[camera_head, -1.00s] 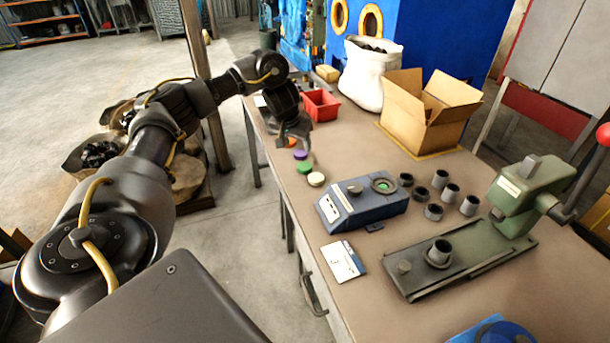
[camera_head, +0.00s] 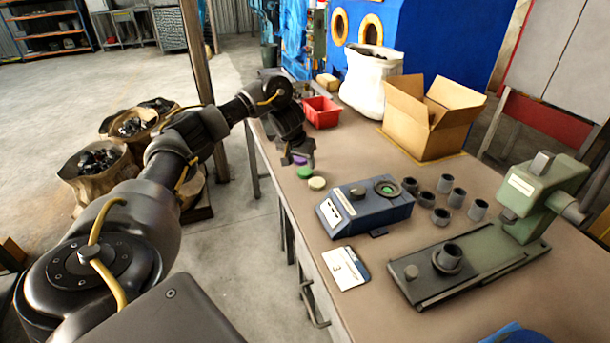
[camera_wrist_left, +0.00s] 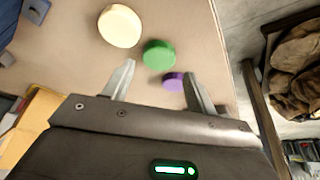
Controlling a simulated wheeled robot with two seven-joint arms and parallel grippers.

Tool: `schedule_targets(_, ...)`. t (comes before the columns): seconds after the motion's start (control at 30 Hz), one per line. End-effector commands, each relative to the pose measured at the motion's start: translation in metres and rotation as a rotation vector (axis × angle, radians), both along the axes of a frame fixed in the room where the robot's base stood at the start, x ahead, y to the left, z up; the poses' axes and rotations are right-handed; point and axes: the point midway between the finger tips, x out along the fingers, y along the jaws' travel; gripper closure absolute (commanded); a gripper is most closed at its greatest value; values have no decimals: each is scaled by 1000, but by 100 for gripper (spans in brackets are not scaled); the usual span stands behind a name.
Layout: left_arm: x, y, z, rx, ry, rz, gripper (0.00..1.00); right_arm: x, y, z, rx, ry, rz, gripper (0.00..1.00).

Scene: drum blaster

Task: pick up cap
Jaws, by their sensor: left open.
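Three round caps lie in a row near the table's left edge: a purple cap (camera_head: 299,160), a green cap (camera_head: 304,172) and a cream cap (camera_head: 317,183). In the left wrist view the purple cap (camera_wrist_left: 173,82) shows between the fingers, close to one of them. The green cap (camera_wrist_left: 159,54) lies just past the fingertips, and the cream cap (camera_wrist_left: 120,26) lies farther off. My left gripper (camera_wrist_left: 158,68) is open and empty. In the head view my left gripper (camera_head: 298,153) is over the purple cap and partly hides it. My right gripper is out of view.
A red bin (camera_head: 321,112), a white sack (camera_head: 372,84) and an open cardboard box (camera_head: 430,125) stand behind. A blue device (camera_head: 365,208), several dark grey cups (camera_head: 457,197) and a green press (camera_head: 540,195) stand to the right. The table's left edge is close to the caps.

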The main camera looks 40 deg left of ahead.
Motion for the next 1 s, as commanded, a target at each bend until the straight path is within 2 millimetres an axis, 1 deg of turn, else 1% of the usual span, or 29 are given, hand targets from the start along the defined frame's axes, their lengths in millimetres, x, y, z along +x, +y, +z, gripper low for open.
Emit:
schedule_targets(0.07,0,0,0,0,0,0,43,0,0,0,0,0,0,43)
schedule_targets(0.17,3,0,-7,-1,2,1,43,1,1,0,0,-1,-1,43)
schedule_targets(0.37,16,4,-34,-1,3,2,43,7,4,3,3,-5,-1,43)
schedule_targets(0.47,20,6,-43,0,2,1,43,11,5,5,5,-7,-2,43)
schedule_targets(0.57,22,6,-47,0,0,1,43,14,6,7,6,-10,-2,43)
schedule_targets(0.77,22,6,-47,-1,0,0,43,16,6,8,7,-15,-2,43)
schedule_targets(1.0,22,6,-47,0,0,0,74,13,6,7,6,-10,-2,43)
